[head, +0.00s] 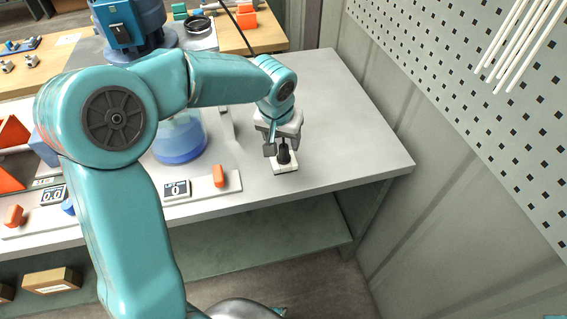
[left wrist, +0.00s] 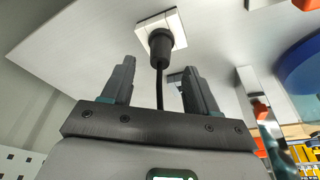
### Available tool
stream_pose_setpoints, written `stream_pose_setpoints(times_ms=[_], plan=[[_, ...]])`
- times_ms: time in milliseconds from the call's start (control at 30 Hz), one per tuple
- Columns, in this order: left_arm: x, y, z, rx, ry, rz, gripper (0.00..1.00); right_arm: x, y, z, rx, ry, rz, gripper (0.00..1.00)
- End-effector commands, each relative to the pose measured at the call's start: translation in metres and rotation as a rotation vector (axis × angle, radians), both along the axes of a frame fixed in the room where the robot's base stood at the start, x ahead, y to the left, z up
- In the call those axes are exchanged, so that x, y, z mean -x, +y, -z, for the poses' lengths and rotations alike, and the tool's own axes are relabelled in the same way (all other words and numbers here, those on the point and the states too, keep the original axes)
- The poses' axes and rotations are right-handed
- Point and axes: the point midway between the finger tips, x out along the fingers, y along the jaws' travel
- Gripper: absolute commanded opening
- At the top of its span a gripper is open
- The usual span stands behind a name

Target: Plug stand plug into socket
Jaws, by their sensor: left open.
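The black plug (head: 284,153) stands upright at the white socket block (head: 286,169) near the table's front edge. In the left wrist view the plug (left wrist: 160,48) meets the white socket plate (left wrist: 153,22); how deep it sits cannot be told. Its black cord runs back from it between my fingers. My left gripper (head: 277,142) is directly above the plug. Its two fingers (left wrist: 158,68) are open on either side of the cord, with the plug body just past the fingertips. My right gripper is not in view.
A blue-based clear vessel (head: 180,140) stands left of the socket. A display (head: 177,188) and an orange switch (head: 219,177) are on the front strip. The table's right part (head: 350,140) is clear, with a pegboard wall (head: 480,100) beyond.

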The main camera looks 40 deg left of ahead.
Motion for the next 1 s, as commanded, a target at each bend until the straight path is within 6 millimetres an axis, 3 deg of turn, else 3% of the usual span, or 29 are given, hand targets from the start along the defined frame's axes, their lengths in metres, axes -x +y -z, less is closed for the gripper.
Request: stream_pose_setpoints(times_ms=[200,433,600,1000], plan=[[0.015,-0.005,-0.061,0.001,-0.008,0.001,0.59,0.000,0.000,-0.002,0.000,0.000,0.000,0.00],[0.027,-0.008,-0.104,0.000,-0.004,0.000,0.59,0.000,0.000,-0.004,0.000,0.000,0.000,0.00],[0.031,-0.009,-0.116,0.000,-0.001,0.001,0.59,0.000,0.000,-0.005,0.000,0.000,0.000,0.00],[0.031,-0.009,-0.118,0.001,0.000,0.000,0.59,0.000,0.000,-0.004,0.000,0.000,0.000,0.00]])
